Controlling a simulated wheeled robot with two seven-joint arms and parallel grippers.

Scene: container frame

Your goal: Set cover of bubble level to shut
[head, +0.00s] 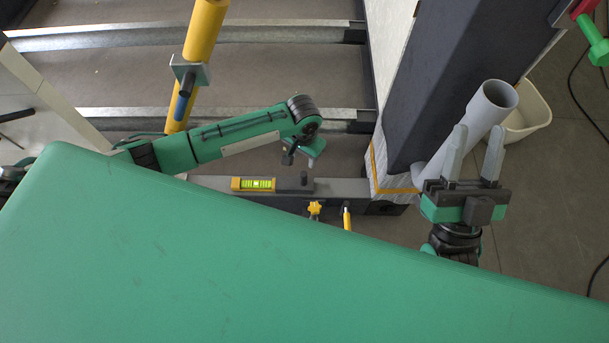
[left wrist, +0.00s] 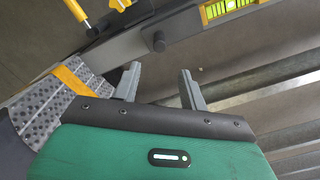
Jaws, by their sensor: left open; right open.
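The bubble level (head: 257,184) has a yellow-green vial in a yellow frame on a dark grey beam. It shows fully uncovered and also appears at the top of the left wrist view (left wrist: 228,8). Its cover (head: 292,186) looks like a flat grey plate just right of the vial, with a dark round knob (head: 304,178); the knob also shows in the left wrist view (left wrist: 158,42). My left gripper (head: 290,157) is above and behind the cover, apart from the knob, open and empty. My right gripper (head: 479,130) is open and empty, far right.
A yellow star knob (head: 314,209) and a yellow-tipped pin (head: 347,218) stick out of the beam's front. A dark post (head: 437,80) and a grey pipe (head: 478,118) stand to the right. A yellow cylinder (head: 202,35) rises behind my left arm. My green body fills the foreground.

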